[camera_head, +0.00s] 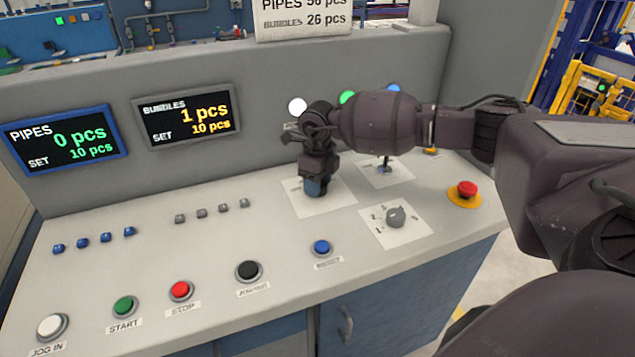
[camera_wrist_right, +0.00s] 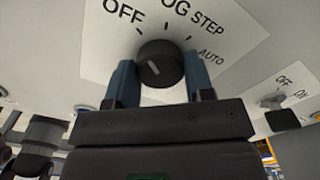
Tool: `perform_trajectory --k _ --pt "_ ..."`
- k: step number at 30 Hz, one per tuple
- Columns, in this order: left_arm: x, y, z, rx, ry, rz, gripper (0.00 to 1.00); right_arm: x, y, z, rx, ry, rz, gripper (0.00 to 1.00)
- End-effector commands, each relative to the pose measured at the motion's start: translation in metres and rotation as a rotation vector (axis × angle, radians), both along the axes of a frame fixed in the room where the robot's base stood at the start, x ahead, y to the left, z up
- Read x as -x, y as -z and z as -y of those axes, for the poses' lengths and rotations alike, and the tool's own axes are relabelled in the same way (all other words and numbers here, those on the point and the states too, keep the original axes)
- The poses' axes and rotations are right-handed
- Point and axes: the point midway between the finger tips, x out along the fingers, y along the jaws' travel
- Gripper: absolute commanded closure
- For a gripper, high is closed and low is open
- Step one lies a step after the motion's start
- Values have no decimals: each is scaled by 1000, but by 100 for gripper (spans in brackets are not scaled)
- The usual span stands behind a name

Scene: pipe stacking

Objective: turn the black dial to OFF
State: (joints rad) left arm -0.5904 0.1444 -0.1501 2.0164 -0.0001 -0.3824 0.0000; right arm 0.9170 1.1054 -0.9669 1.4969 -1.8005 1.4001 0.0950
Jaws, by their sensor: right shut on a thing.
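The black dial (camera_wrist_right: 160,64) shows in the right wrist view on a white label plate (camera_wrist_right: 225,45) printed OFF, OG (partly cut off), STEP and AUTO. A pale mark shows on the dial's face; I cannot tell for sure which label it points to. My right gripper (camera_wrist_right: 158,75) has a blue finger on each side of the dial and is shut on it. In the head view my right gripper (camera_head: 314,187) points down at the panel over the white plate (camera_head: 338,201), and it hides the dial. My left gripper is not in view.
A grey knob (camera_head: 396,216) sits right of my gripper, and a small lever (camera_head: 386,163) stands behind it. A red emergency button (camera_head: 467,190) is further right. Several coloured buttons line the front, including a blue one (camera_head: 321,248). Two displays (camera_head: 187,117) stand on the left.

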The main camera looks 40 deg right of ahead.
Motion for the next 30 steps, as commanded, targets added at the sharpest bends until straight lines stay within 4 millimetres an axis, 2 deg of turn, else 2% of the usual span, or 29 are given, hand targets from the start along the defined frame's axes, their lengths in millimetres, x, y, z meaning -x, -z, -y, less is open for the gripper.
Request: perform_trajectory --k 10,24,25,29,30 --pt "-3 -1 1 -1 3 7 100 0 -1 0 0 -106 2 75" --pt "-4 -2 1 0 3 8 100 0 -1 0 0 -118 2 75" --pt "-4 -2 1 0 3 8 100 0 -1 0 0 -118 2 47" --pt "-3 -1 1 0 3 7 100 0 -1 0 0 -117 1 27" --pt "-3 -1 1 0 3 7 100 0 -1 0 0 -117 1 26"
